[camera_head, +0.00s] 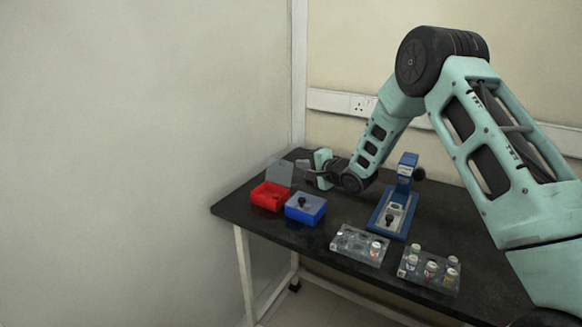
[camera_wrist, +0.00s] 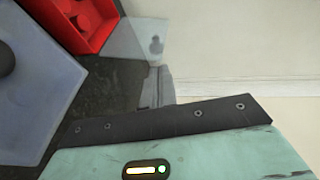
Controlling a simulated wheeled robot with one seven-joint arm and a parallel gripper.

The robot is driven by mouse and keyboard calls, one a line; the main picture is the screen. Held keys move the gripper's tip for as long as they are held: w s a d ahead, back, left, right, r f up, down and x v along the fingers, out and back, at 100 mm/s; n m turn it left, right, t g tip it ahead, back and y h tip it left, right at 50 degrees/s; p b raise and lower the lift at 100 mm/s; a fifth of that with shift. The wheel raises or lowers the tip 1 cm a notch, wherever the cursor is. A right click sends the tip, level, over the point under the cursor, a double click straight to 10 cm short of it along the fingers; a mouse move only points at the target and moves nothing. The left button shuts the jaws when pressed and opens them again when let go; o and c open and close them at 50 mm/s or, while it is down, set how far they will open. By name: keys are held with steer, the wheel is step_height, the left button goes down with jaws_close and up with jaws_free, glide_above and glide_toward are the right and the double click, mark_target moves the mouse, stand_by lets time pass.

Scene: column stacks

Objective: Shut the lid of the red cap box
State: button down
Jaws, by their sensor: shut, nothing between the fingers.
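The red cap box (camera_head: 269,196) stands at the far left of the black table, and its inside shows. Its clear lid (camera_head: 280,173) stands up at the box's back edge, open. In the wrist view the red box (camera_wrist: 92,22) is at the top left, and the see-through lid (camera_wrist: 132,42) reaches out beside it with a darker knob shape on it. My gripper (camera_head: 300,164) is shut and empty, just right of the raised lid. Its fingers (camera_wrist: 158,86) show in the wrist view below the lid; I cannot tell whether they touch it.
A blue box (camera_head: 305,212) with a dark knob on top stands right beside the red box. A blue stand (camera_head: 385,222) is further right. Two clear racks, one (camera_head: 350,250) with few vials and one (camera_head: 415,282) with several, are near the front edge. Walls close off the back.

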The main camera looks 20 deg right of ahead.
mark_target(287, 163)
steer(key=d+f, duration=0.1)
steer(key=d+f+m+t, duration=0.1)
steer(key=d, duration=0.1)
steer(key=w+d+f+m+y, duration=0.1)
steer(key=d, duration=0.1)
steer(key=shift+d+t, duration=0.15)
steer(key=shift+t, duration=0.15)
steer(key=x, duration=0.9)
steer(key=shift+w+r+p, duration=0.15)
steer(key=shift+w+p, duration=0.1)
steer(key=shift+p, duration=0.15)
steer(key=shift+s+a+r+p, duration=0.2)
steer(key=shift+s+a+p, duration=0.15)
steer(key=shift+s+a, duration=0.4)
steer(key=shift+s+a+r+p, duration=0.25)
steer(key=shift+s+a, duration=0.25)
steer(key=shift+a, duration=0.45)
